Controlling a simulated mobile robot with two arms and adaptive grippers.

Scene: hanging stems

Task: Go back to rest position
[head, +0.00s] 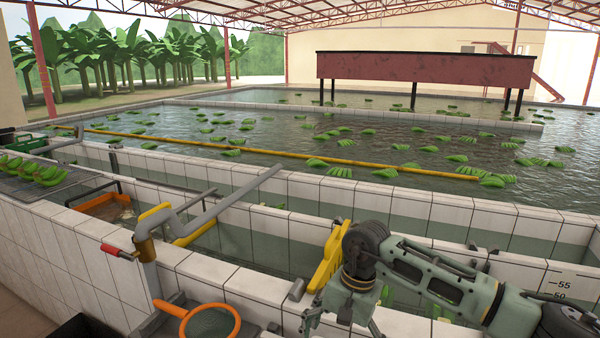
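My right arm comes in from the lower right. Its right gripper (343,322) points down over the near tiled wall, at the bottom edge of the picture. Its finger links flare out to both sides, but the fingertips are cut off or hidden, so I cannot tell whether it is open or shut. I see nothing clearly held in it. My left arm and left gripper are not in view.
A grey pipe (215,212) with a red handle (115,251) stands left of the gripper. An orange-rimmed net (187,312) lies below it. A yellow piece (327,262) stands beside the arm. Green banana bunches (340,172) float in the pool (270,138) beyond the tiled walls.

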